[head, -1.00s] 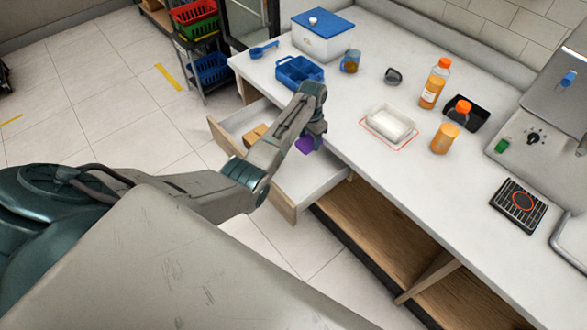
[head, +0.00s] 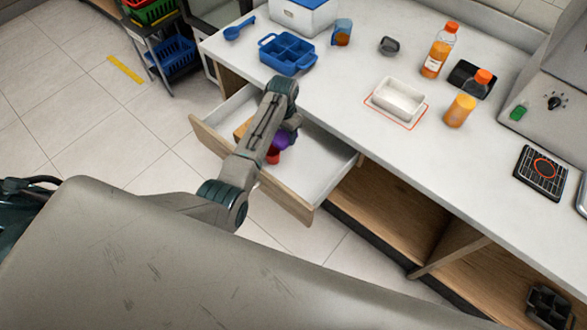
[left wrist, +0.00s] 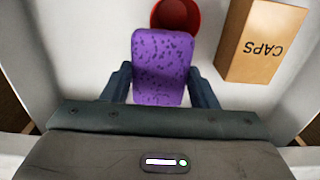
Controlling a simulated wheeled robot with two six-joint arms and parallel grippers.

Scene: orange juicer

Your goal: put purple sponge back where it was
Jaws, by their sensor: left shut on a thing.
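The purple sponge (left wrist: 162,66) is speckled with dark spots and sits between the two fingers of my left gripper (left wrist: 161,84) in the left wrist view. My left gripper is shut on it. In the head view the sponge (head: 283,140) shows partly behind my left arm, over the open drawer (head: 322,152). In the left wrist view a red round container (left wrist: 176,12) lies just beyond the sponge's far end, partly covered by it. A cardboard box marked CAPS (left wrist: 262,42) lies to the right. My right gripper is not in view.
The drawer's wooden front (head: 282,192) stands out from the counter. On the counter are a blue divided tray (head: 288,54), a white dish (head: 399,98) and orange bottles (head: 438,52). The drawer floor right of my arm looks clear.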

